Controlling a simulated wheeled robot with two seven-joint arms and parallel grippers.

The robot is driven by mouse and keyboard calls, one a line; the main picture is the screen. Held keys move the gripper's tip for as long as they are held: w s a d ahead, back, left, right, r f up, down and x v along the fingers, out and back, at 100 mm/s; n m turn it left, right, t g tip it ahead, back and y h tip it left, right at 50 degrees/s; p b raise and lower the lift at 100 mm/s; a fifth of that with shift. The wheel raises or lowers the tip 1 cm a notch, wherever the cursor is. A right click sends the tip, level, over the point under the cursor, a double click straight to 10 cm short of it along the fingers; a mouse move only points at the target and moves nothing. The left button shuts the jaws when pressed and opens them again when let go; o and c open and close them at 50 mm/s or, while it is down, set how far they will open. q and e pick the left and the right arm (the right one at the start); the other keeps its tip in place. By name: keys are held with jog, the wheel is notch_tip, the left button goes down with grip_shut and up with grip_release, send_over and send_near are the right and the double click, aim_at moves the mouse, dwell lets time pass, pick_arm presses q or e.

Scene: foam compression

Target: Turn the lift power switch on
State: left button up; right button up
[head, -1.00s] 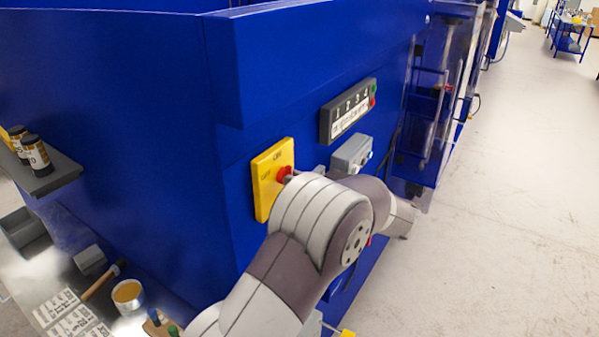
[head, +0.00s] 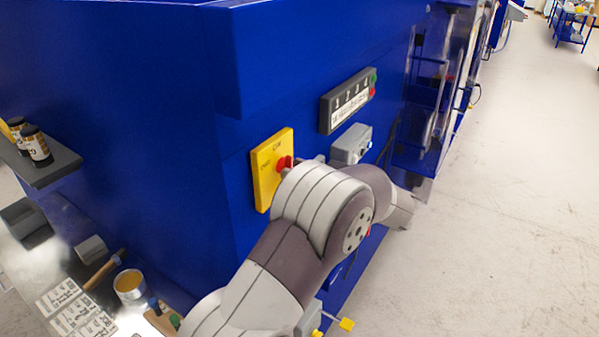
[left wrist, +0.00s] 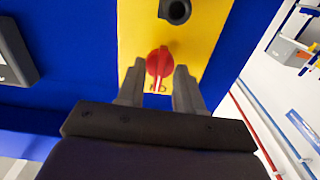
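The lift power switch is a yellow plate (head: 264,181) with a red knob (head: 284,163) on the side of the blue machine. OFF and ON lettering shows on the plate. In the left wrist view the red knob (left wrist: 160,62) lies just beyond and between the fingertips of my left gripper (left wrist: 158,78), which is open. I cannot tell whether the fingers touch the knob. A dark round post (left wrist: 175,10) is above the knob there. In the head view my left arm hides its own gripper. My right gripper is not in view.
A grey numbered panel (head: 348,102) with green and red buttons and a grey box (head: 352,145) are right of the switch. A shelf (head: 52,168) holds dark bottles at left. Open floor (head: 500,200) lies to the right.

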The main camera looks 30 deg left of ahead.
pick_arm(q)
jog(key=s+d+b, duration=0.1)
jog(key=d+b, duration=0.3)
jog(key=d, duration=0.8)
jog(key=shift+d+b, duration=0.25)
jog(key=shift+b, duration=0.15)
